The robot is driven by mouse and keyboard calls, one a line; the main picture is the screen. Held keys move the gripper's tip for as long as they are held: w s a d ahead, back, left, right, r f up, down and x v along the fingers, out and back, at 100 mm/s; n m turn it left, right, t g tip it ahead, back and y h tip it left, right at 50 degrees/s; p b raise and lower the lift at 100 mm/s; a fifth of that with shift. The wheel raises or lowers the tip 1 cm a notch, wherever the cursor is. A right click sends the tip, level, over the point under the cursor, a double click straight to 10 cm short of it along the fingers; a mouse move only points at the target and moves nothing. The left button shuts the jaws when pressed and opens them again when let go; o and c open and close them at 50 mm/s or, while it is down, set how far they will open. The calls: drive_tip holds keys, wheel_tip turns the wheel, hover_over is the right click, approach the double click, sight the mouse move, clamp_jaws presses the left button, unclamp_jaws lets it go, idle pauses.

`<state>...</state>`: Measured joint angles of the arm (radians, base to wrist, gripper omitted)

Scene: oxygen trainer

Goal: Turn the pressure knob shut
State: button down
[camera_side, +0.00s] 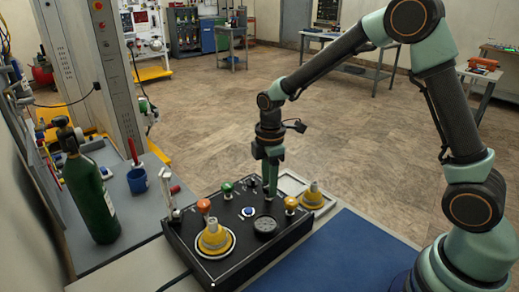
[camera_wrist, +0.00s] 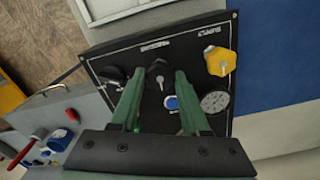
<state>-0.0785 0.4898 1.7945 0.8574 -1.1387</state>
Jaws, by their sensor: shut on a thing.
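A black control panel box (camera_side: 188,258) lies on the bench, and its face also shows in the wrist view (camera_wrist: 218,118). A black knob (camera_wrist: 158,75) with a pale pointer mark sits near the panel's edge, below a small white label that I cannot read clearly. My gripper (camera_side: 270,192) points down at the panel's far side. In the wrist view its two green fingers (camera_wrist: 157,82) stand on either side of this knob and are shut on it. In the side view the fingers hide the knob.
A yellow knob (camera_wrist: 216,60) marked SUPPLY, a round gauge (camera_wrist: 214,102) and a blue button (camera_wrist: 171,102) are close by. Another black knob (camera_wrist: 113,76) sits left of the fingers. A green cylinder (camera_side: 91,205) and a blue cup (camera_side: 137,180) stand left of the panel.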

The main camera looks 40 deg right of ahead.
drive_tip(key=shift+r+n, duration=0.1)
drive_tip(key=shift+n, duration=0.5)
drive_tip(key=shift+c, duration=1.9)
unclamp_jaws()
wheel_tip(320, 180, up, 12)
drive_tip(key=s+d+r+m+t, duration=0.1)
drive_tip(key=s+r+m+t, duration=0.1)
drive_tip(key=s+m, duration=0.5)
drive_tip(key=s+d+r+m+t, duration=0.2)
drive_tip(key=s+m+t, duration=0.1)
drive_tip(key=s+m, duration=0.4)
drive_tip(key=shift+d+m+t, duration=0.15)
drive_tip(key=shift+m+t, duration=0.15)
drive_tip(key=shift+m, duration=0.3)
